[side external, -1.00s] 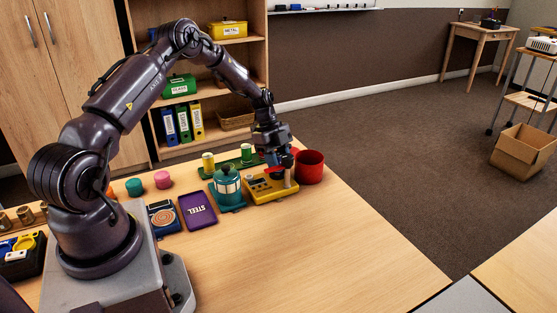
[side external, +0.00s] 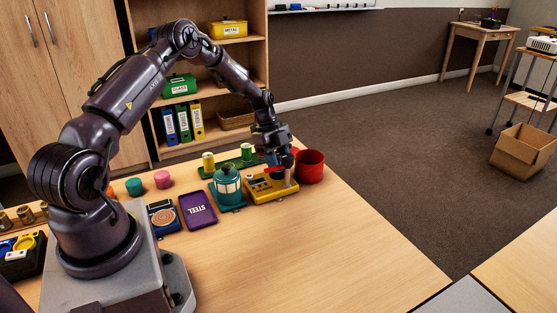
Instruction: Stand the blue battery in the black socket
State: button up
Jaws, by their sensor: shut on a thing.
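My gripper (side external: 277,158) is at the far side of the table, low above the yellow device (side external: 262,191) and the green rack (side external: 233,162). It points down and is shut. A small dark-blue patch (side external: 270,158) shows right by the fingers and looks like the blue battery in my grip. Most of it is hidden by the gripper, so its tilt and whether it touches anything below cannot be told. I cannot make out the black socket; the gripper and the yellow device may cover it.
A red cup (side external: 310,167) stands close to the gripper's right. A teal lantern-like pot (side external: 228,187) stands to its left. Light-coloured cylinders (side external: 208,161) stand at the rack. A purple STEEL tray (side external: 198,210) lies further left. The table's front right (side external: 330,240) is clear.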

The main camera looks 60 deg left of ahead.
jog(key=shift+f, duration=0.4)
jog(key=o, duration=0.7)
jog(key=shift+v, duration=5.5)
jog(key=shift+r, duration=3)
